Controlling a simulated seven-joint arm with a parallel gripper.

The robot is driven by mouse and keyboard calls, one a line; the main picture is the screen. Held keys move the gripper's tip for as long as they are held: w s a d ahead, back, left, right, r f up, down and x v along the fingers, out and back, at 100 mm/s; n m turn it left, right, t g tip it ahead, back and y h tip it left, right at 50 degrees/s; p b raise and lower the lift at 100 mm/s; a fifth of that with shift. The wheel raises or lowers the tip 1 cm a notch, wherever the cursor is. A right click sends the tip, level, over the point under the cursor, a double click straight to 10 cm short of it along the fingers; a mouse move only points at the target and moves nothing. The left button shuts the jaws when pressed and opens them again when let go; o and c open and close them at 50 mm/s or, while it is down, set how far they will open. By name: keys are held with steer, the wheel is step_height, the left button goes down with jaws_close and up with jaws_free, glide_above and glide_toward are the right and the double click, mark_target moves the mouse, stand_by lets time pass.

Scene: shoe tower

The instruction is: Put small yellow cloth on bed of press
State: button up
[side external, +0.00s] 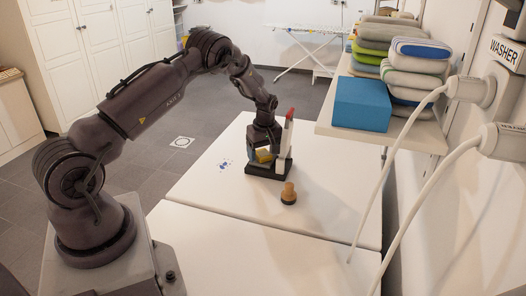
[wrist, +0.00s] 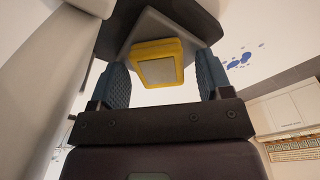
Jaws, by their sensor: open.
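The small yellow cloth (side external: 264,156) is a folded square at the press in the side view. In the wrist view the yellow cloth (wrist: 158,64) has a pale centre and lies against a grey plate (wrist: 160,28). The press (side external: 268,170) has a dark base, a white upright and a red top part. My gripper (side external: 262,149) is over the press base. In the wrist view my gripper (wrist: 164,75) is open, with blue ribbed fingers on either side of the cloth and gaps between. Contact between cloth and bed is hard to confirm.
A brown knob-like object (side external: 289,193) stands on the white table (side external: 215,205) in front of the press. Blue marks (side external: 225,165) lie to its left. A shelf (side external: 400,135) at the right holds a blue block (side external: 361,104) and stacked cloths (side external: 417,68). White hoses hang at right.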

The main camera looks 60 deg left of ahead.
mark_target(265, 155)
step_height(265, 155, up, 12)
steer(key=d, duration=0.1)
steer(key=shift+d, duration=0.2)
